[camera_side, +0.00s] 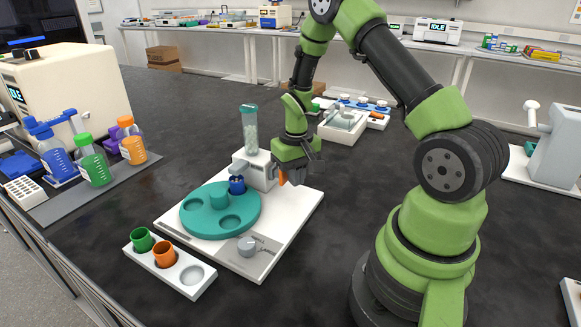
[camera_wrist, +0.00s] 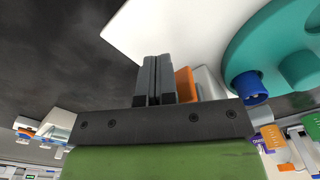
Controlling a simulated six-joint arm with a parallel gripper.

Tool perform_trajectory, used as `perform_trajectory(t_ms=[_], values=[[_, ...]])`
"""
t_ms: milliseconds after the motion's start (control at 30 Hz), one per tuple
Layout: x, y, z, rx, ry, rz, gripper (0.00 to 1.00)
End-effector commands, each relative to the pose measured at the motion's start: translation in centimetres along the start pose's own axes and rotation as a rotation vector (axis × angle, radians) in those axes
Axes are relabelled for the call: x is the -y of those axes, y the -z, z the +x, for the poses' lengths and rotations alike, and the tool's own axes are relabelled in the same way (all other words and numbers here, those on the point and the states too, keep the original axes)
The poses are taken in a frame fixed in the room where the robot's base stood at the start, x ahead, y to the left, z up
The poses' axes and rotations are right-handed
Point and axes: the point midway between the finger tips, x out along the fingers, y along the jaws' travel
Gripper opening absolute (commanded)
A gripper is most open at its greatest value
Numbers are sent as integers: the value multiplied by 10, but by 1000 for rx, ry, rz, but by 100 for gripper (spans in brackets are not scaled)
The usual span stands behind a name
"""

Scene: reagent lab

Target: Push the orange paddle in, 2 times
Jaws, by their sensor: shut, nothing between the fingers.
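The orange paddle (camera_side: 282,179) sits on the side of the white dispenser block (camera_side: 256,170), partly hidden behind my gripper in the side view. In the wrist view the orange paddle (camera_wrist: 187,85) shows just right of my fingers. My gripper (camera_side: 297,178) is shut and empty, with its fingers pointing down. The closed fingers (camera_wrist: 153,75) are close beside the paddle; I cannot tell whether they touch it. A clear tube with a teal cap (camera_side: 249,130) stands upright on the block.
A teal turntable (camera_side: 205,222) on the white base (camera_side: 285,212) holds a blue cup (camera_side: 237,186). A white rack (camera_side: 195,287) holds green and orange cups. Bottles (camera_side: 92,160) stand left.

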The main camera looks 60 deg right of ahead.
Motion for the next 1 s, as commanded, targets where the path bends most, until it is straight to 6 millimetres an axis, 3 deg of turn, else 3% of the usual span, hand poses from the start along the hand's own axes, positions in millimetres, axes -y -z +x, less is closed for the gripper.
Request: perform_trajectory(t_ms=[267,1000], values=[[-3,-4,-6,-4,0,-1,0],[-3,-4,-66,-3,0,-1,0]])
